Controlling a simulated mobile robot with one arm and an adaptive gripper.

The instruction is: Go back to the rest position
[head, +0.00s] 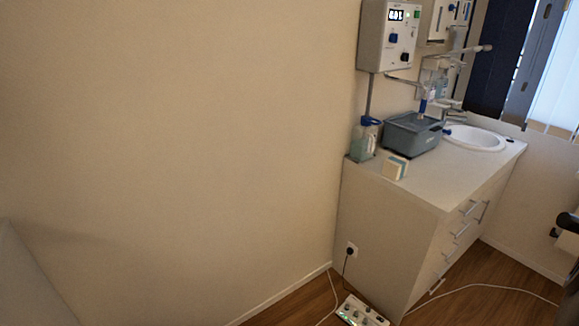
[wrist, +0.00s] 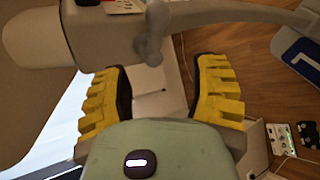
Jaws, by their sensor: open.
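My gripper (wrist: 158,95) shows in the wrist view as two yellow ridged fingers with dark inner faces. They stand wide apart with nothing held between them. A pale green rounded surface (wrist: 110,155) with a small dark oval device (wrist: 140,164) on it fills the lower middle of that view; I cannot tell how far it is from the fingers. The gripper is not clearly visible in the head view. A dark part (head: 568,222) at its right edge is too cut off to identify.
In the head view, a cabinet (head: 390,235) against the wall carries a grey-blue box (head: 412,136), a bottle (head: 364,142), a small carton (head: 395,167) and a sink (head: 475,138). A control box (head: 360,312) and cables lie on the wooden floor. A large grey-white arm-like structure (wrist: 130,35) crosses the wrist view's top.

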